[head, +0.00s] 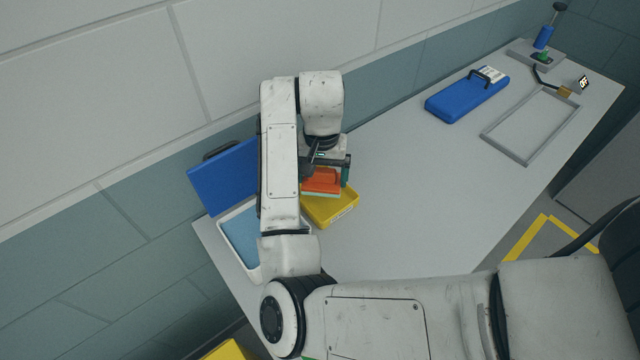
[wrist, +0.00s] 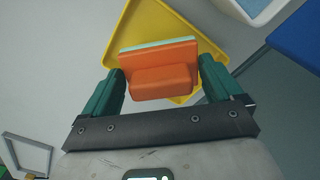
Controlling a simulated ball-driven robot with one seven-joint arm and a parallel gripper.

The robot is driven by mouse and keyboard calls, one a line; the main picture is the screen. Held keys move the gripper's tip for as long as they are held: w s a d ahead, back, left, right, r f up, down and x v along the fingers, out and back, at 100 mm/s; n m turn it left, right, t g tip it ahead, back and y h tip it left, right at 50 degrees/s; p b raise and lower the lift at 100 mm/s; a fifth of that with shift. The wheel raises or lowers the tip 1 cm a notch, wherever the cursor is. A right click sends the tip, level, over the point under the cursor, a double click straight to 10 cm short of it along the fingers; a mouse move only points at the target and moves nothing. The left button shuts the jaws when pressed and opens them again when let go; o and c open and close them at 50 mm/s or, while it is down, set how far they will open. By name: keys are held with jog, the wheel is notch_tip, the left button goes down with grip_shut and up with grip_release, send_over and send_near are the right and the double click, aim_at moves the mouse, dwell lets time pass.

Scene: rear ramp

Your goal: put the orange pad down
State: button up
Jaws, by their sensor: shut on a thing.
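My gripper (wrist: 162,72) is shut on the orange pad (wrist: 158,82), with one green finger at each end of its raised block. The pad has a pale green layer on its far side. In the head view the orange pad (head: 321,184) is over the yellow tray (head: 334,213), and my wrist partly hides it. In the wrist view the yellow tray (wrist: 131,38) lies beyond the pad. I cannot tell whether the pad touches the tray.
A white tray with a light blue inside (head: 240,240) and a blue upright lid (head: 222,178) are at the left. A blue case (head: 465,98), grey frame (head: 530,128) and blue-handled tool (head: 543,38) are at the far right. The middle of the table (head: 420,190) is clear.

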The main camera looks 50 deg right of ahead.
aim_at(320, 183)
jog(key=shift+w+d+f, duration=0.3)
jog(key=shift+f, duration=0.25)
jog(key=shift+w+f+p, duration=0.15)
jog(key=shift+f+p, duration=0.2)
jog(key=shift+f, duration=1.35)
jog(key=shift+f, duration=0.1)
jog(key=o, duration=0.7)
notch_tip(320, 183, up, 12)
jog(key=shift+r+p, duration=0.15)
jog(key=shift+p, duration=0.4)
